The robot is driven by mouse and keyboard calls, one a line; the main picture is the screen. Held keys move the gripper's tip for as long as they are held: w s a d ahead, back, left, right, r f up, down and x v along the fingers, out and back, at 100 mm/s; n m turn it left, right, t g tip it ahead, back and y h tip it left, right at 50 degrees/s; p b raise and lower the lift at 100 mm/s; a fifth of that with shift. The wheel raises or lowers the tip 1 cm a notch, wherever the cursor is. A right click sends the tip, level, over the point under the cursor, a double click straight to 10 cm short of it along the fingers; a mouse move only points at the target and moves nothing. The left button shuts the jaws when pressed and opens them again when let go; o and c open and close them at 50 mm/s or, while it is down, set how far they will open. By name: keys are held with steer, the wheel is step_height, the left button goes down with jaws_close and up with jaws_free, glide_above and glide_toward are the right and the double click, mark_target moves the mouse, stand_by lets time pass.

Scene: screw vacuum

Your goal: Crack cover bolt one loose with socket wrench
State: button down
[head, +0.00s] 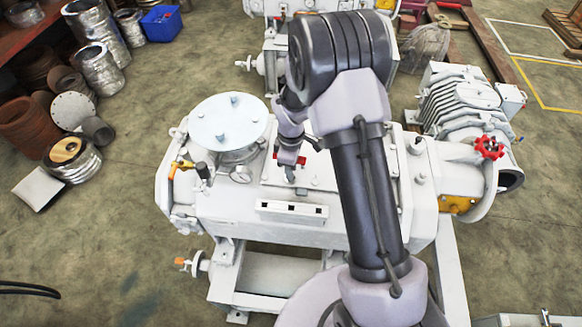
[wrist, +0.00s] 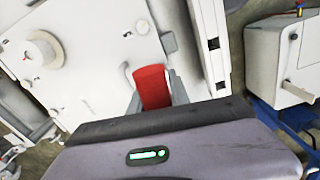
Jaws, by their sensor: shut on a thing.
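My gripper (wrist: 155,92) is shut on a red piece, which I take to be the handle of the socket wrench (wrist: 152,86). In the head view, a bit of this red (head: 301,160) shows beside my gripper (head: 290,168), low over the pump's white top cover. The wrench's socket end is hidden, so I cannot tell whether it sits on a bolt. In the wrist view, the white cover plate (wrist: 90,55) lies beyond the red handle. A small round bolt head (wrist: 141,27) shows near its edge. I cannot tell which bolt is bolt one.
A large round flange (head: 228,122) stands left of my gripper. A white slotted bar (head: 291,210) lies in front. A yellow-handled valve (head: 182,166) is at the left, a red handwheel (head: 489,148) at the right. My arm hides part of the cover's right side.

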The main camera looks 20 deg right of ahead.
steer(key=shift+r+p, duration=1.8)
steer(key=shift+r, duration=0.7)
steer(key=shift+s+f, duration=0.1)
steer(key=shift+s, duration=0.05)
